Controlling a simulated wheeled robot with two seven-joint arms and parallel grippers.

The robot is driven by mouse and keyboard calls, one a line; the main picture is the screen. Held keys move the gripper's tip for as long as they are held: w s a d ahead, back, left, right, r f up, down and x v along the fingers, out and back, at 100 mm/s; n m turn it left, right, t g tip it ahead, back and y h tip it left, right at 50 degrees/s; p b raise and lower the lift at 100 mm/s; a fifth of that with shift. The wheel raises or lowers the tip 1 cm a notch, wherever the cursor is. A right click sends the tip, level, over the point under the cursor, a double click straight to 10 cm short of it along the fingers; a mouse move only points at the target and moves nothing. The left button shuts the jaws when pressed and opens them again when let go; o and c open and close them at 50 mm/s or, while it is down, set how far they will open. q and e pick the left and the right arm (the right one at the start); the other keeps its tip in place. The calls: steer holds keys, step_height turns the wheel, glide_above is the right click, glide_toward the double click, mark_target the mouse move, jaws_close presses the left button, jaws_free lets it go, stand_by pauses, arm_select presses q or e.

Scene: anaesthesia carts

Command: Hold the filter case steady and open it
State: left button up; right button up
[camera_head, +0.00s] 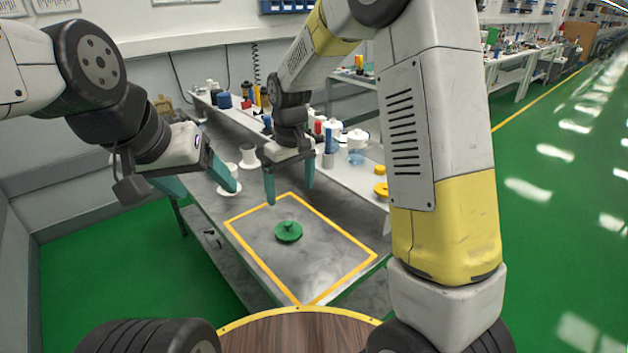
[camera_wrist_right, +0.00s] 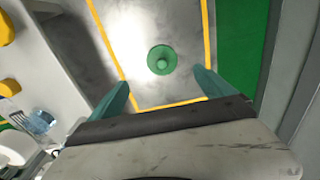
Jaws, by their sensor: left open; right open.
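A round green lidded piece with a small knob on top, which looks like the filter case (camera_head: 289,232), sits on the grey table inside a yellow taped outline. It also shows in the right wrist view (camera_wrist_right: 161,60), ahead of the fingers. It looks closed; whether it has a separate body under the lid I cannot tell. My right gripper (camera_head: 290,195) is open and empty, above and beyond the green piece; its teal fingers also frame the right wrist view (camera_wrist_right: 161,82). My left gripper (camera_head: 209,190) is open and empty, up and left of it. Neither touches it.
A white cup on a flange (camera_head: 248,158) and another white piece (camera_head: 229,184) stand at the table's left. A raised shelf (camera_head: 345,172) with bottles, jars and yellow lids (camera_head: 381,190) runs along the back. The taped area (camera_head: 325,240) is otherwise clear.

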steer(key=s+d+r+m+t+y, duration=0.1)
steer(key=s+d+r+m+t, duration=0.15)
steer(key=s+d+r, duration=0.7)
steer(key=s+d+r+m+t, duration=0.1)
steer(key=s+d+r+m, duration=0.1)
steer(key=s, duration=0.3)
steer(key=s+d+r+m+t, duration=0.2)
steer(key=s+d+r, duration=0.1)
steer(key=s, duration=0.3)
steer(key=shift+s+r+y, duration=0.25)
steer(key=shift+r+y, duration=0.15)
steer(key=shift+r, duration=0.15)
